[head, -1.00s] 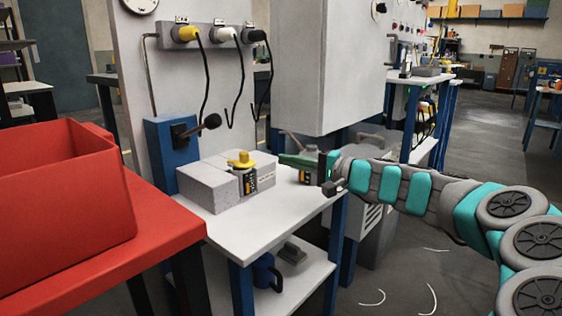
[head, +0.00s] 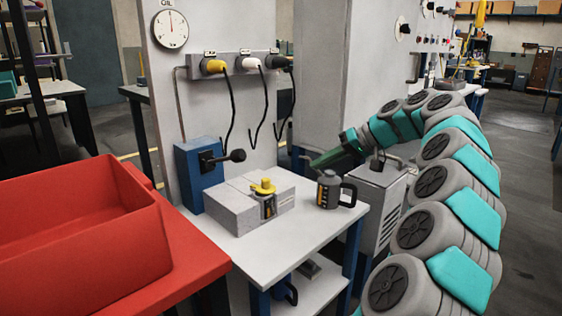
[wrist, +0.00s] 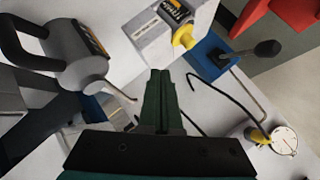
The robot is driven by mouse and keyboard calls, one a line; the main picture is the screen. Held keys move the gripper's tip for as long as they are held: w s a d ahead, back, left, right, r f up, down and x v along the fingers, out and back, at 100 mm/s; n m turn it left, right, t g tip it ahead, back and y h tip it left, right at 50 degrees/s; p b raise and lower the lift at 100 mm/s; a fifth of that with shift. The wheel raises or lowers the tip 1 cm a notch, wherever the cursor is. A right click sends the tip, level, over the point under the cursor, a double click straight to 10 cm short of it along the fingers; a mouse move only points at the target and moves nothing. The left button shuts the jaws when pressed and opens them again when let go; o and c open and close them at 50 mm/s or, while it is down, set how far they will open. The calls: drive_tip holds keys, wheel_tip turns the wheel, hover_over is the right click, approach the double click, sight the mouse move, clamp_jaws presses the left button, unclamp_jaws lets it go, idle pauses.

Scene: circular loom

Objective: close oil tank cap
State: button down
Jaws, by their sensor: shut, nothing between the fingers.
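A black label shows below the cap. I cannot tell whether the cap is seated or loose. My gripper (head: 314,165) has dark green fingers, shut and empty. It is behind the dark grey jug, right of the tank and apart from the cap. In the wrist view the gripper (wrist: 160,74) points up the picture.
The dark grey jug (head: 328,190) stands on the white table (head: 290,232), right of the tank. A blue box with a black lever (head: 236,156) stands behind left. Black cables hang from the wall plugs (head: 245,64). A red bin (head: 100,235) fills the left foreground.

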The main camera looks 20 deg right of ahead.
wheel_tip(320, 180, up, 4)
drive_tip(key=n+g+h+p, duration=0.2)
drive_tip(key=p, duration=0.1)
approach(271, 186)
wheel_tip(271, 186, down, 3)
drive_tip(key=w+d, duration=0.1)
drive_tip(key=w, duration=0.1)
drive_tip(key=shift+w+a+f, duration=0.1)
drive_tip(key=shift+a+f, duration=0.15)
drive_tip(key=shift+a, duration=0.7)
drive_tip(key=shift+w+a+f, duration=0.1)
drive_tip(key=shift+a+f, duration=0.2)
drive_tip(key=shift+a, duration=0.65)
